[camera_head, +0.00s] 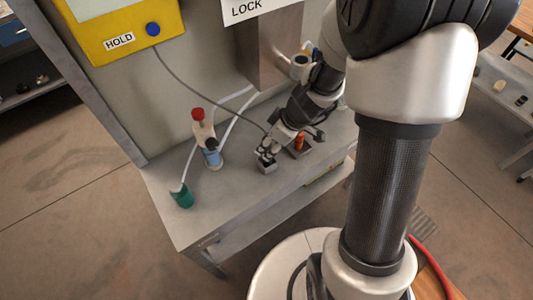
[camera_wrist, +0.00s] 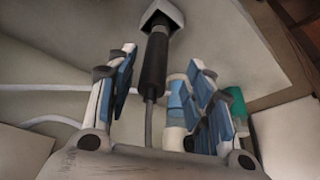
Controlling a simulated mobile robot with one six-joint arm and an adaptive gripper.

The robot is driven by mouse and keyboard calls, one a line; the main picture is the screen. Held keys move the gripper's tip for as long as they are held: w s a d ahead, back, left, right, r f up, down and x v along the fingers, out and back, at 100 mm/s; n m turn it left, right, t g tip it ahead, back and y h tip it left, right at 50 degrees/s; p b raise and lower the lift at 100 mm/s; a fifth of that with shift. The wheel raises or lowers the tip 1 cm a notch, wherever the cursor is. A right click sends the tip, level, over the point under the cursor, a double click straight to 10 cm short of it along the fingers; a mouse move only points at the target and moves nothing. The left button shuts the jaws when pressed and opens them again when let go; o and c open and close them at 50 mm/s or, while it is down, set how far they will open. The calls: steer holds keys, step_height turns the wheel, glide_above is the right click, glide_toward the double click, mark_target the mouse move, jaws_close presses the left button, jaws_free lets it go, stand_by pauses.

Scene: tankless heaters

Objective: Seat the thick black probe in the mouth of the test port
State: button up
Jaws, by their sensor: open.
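The thick black probe (camera_wrist: 154,60) shows in the wrist view, with its far end at a pale grey block (camera_wrist: 162,15). I cannot tell how deep it sits there. Its grey cable (camera_wrist: 149,122) comes back between my fingers. My gripper (camera_wrist: 165,85) is open, one finger on each side of the probe's line, with gaps on both sides. In the head view my gripper (camera_head: 267,153) is low over a small grey block (camera_head: 267,168) on the bench; the probe is largely hidden there. I cannot tell for sure which part is the test port.
A red-capped bottle (camera_head: 203,130) with a blue label and a green cup (camera_head: 182,197) stand left on the grey bench (camera_head: 225,205). The cable runs up to the yellow HOLD box (camera_head: 115,30). White pipes lie behind.

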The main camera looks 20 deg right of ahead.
steer(key=x, duration=0.2)
steer(key=b+x, duration=0.1)
steer(key=x, duration=0.2)
steer(key=b+x, duration=0.1)
steer(key=x, duration=0.2)
steer(key=shift+w+d, duration=0.2)
steer(key=shift+w, duration=0.05)
steer(key=shift+r, duration=0.1)
steer(key=shift+c, duration=0.6)
jaws_close()
